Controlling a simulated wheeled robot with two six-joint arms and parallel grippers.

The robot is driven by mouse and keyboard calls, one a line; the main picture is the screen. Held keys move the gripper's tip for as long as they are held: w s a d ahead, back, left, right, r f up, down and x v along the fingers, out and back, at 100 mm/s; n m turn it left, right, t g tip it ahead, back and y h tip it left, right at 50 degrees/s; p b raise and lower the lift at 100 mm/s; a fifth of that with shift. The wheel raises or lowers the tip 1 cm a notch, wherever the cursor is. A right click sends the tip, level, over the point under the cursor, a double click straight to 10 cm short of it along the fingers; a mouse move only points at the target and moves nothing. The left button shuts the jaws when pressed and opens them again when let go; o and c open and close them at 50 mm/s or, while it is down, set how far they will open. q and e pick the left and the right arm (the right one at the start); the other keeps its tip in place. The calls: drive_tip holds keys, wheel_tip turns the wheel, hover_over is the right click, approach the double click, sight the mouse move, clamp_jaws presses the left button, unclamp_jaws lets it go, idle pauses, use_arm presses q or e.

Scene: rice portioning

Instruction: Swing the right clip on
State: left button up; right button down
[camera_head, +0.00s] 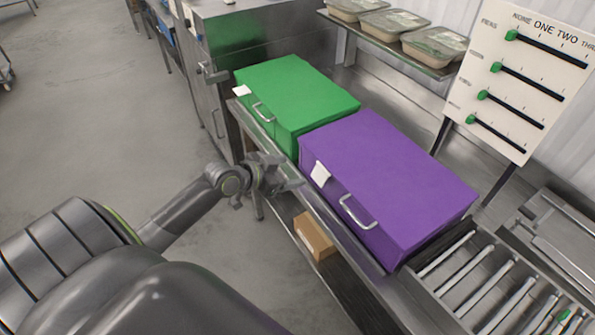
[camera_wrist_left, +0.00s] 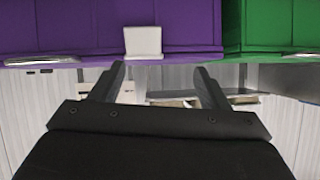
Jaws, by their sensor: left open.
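A purple box (camera_head: 388,180) and a green box (camera_head: 297,98) stand side by side on the metal counter. A white clip (camera_head: 320,172) sits at the front upper edge of the purple box, at its left end. It also shows in the left wrist view (camera_wrist_left: 143,41), just beyond my fingertips. Another white clip (camera_head: 241,91) is at the green box's left end. My left gripper (camera_head: 294,181) is open and empty, close in front of the purple box's clip. Its two fingers (camera_wrist_left: 158,72) show apart in the left wrist view. My right gripper is not seen.
Metal handles stick out from the purple box (camera_head: 355,212) and the green box (camera_head: 262,112). A cardboard box (camera_head: 314,236) lies below the counter. Rollers (camera_head: 490,290) are at the right. A slider board (camera_head: 520,80) and shelved trays (camera_head: 395,24) stand behind.

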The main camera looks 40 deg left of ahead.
sight(317, 178)
use_arm(q)
drive_tip(key=shift+g+h, duration=0.5)
drive_tip(key=w+d+f+b, duration=0.4)
drive_tip(key=f, duration=0.1)
drive_tip(key=shift+w+b, duration=0.4)
drive_tip(key=shift+w+d+f+b, duration=0.15)
drive_tip(key=shift+w+f+b, duration=0.15)
drive_tip(key=shift+w, duration=0.2)
drive_tip(key=shift+r, duration=0.1)
drive_tip(key=c, duration=0.6)
